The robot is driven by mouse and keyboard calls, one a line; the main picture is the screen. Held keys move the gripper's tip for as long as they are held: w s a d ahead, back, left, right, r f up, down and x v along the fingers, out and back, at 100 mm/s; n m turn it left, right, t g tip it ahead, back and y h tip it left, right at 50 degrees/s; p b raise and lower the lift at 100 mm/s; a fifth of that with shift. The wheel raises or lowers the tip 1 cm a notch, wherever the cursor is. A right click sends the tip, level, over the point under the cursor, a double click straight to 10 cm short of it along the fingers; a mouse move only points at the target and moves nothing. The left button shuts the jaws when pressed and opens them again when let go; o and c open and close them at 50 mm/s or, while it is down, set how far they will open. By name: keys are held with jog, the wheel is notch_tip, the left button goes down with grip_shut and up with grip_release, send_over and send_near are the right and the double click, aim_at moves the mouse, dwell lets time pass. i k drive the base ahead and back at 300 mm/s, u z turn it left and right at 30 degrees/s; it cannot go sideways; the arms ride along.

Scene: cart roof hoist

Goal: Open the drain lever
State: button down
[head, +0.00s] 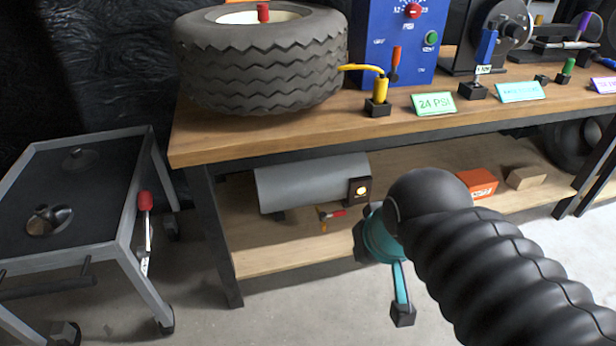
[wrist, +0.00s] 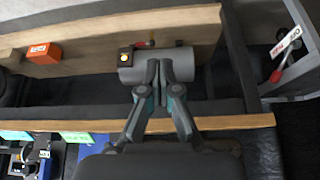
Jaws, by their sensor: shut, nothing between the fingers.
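A small red-handled lever (head: 331,214) with a yellow part sits low at the front of the grey tank (head: 300,182) on the bench's lower shelf. I take it for the drain lever. In the wrist view a small red handle (wrist: 144,44) shows at the tank's edge. My gripper (head: 403,315) has teal and dark parts and is in front of the shelf, right of the lever and apart from it in the head view. In the wrist view its closed fingers (wrist: 158,64) overlap the tank in the picture, with nothing between them.
An orange box (head: 478,183) and a tan block (head: 526,177) lie on the shelf right of the tank. The bench top (head: 215,140) overhangs the shelf. A cart (head: 130,250) with a red-tipped lever (head: 145,202) stands at left. The floor between is clear.

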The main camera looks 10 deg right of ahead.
aim_at(322, 217)
jog(key=u, duration=0.55)
jog(key=k, duration=1.3)
jog(key=z, duration=0.05)
jog(key=i, duration=0.7)
jog(key=z, duration=1.35)
jog(key=i, duration=0.85)
jog(key=z, duration=0.05)
